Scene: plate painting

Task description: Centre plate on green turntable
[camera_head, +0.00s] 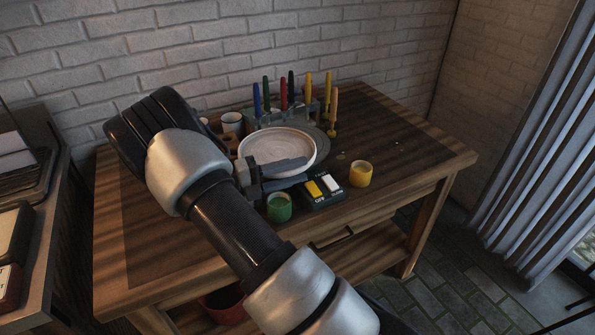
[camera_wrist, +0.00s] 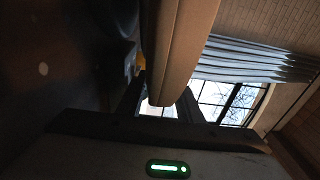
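The pale round plate (camera_head: 262,146) is in the middle of the head view, in front of and overlapping a dark grey-green disc, the turntable (camera_head: 322,139). The plate sits left of the turntable's visible right edge. I cannot tell whether they touch. My gripper (camera_head: 283,173) is at the plate's front rim, one finger over it and one below. In the wrist view the plate is a large beige slab (camera_wrist: 181,45) reaching down between the dark fingers (camera_wrist: 160,104), which look shut on its rim. Most of the turntable is hidden.
A rack of coloured tools (camera_head: 285,105) stands behind the plate. A green pot (camera_head: 279,208), a switch box (camera_head: 322,190) and a yellow pot (camera_head: 360,174) stand in front. A white cup (camera_head: 232,123) is behind left. The table's right side (camera_head: 420,150) is mostly clear.

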